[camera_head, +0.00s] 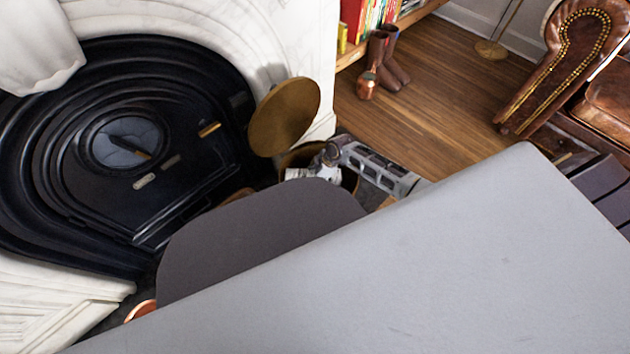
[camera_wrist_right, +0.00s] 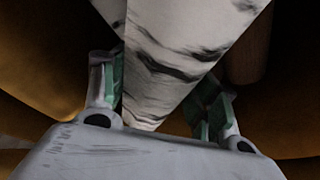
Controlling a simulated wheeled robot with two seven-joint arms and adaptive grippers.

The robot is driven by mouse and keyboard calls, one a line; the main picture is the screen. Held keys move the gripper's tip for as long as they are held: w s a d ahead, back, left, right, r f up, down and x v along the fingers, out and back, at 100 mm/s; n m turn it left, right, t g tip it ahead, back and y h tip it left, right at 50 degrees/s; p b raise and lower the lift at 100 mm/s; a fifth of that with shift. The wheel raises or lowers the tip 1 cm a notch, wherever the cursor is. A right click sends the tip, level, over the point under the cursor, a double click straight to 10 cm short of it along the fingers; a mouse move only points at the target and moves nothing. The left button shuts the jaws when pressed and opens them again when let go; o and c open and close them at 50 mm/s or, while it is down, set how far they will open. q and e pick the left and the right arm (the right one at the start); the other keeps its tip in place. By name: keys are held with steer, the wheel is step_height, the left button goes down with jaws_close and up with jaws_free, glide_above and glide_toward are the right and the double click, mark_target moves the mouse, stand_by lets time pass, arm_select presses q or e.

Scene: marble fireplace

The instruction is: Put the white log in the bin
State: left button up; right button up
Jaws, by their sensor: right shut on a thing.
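The white log (camera_wrist_right: 165,68) has dark bark streaks and sits between the two fingers of my right gripper (camera_wrist_right: 163,100), which is shut on it. Gold-brown walls of the bin (camera_wrist_right: 40,62) surround the log and fingers in the wrist view. In the head view the right gripper (camera_head: 322,165) is at the mouth of the bin (camera_head: 350,181), beside the fireplace. A small white part of the log (camera_head: 298,173) shows there. The log's lower end and any contact with the bin floor are hidden. My left gripper is not in view.
A round brass-coloured lid (camera_head: 285,117) stands raised behind the bin. The black fireplace (camera_head: 190,180) is at left.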

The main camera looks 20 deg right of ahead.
steer(key=shift+f+b, duration=0.35)
steer(key=shift+f, duration=1)
steer(key=shift+f+b, duration=0.15)
steer(key=shift+b, duration=0.15)
steer(key=o, duration=1.3)
steer(key=shift+o, duration=0.2)
